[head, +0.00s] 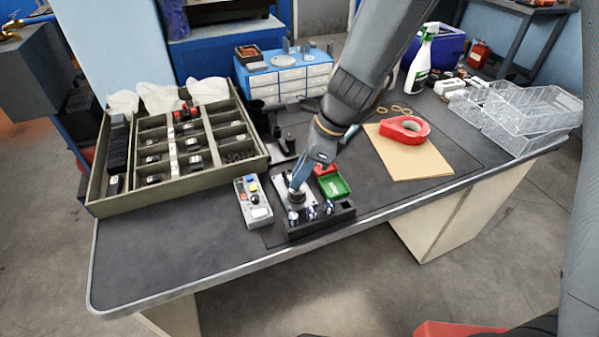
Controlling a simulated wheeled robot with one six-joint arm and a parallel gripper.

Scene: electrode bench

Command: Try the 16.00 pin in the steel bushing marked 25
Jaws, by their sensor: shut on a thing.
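My gripper (299,183) points down and to the left over a small grey plate (284,185) near the table's front edge. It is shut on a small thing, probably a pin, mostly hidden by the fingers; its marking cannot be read. A round steel piece (297,197) sits directly below the fingertips, on or just in front of the plate. I cannot tell whether the held thing is in it or only above it. Several small shiny cylindrical pieces (311,212) stand along a black block (336,220) in front. No number 25 is legible from here.
A grey box with buttons (252,203) stands left of the plate. Green (333,186) and red trays lie close on the right. A large compartment tray (94,187) fills the left; red tape (404,129) lies on cardboard (413,164). The front left tabletop is clear.

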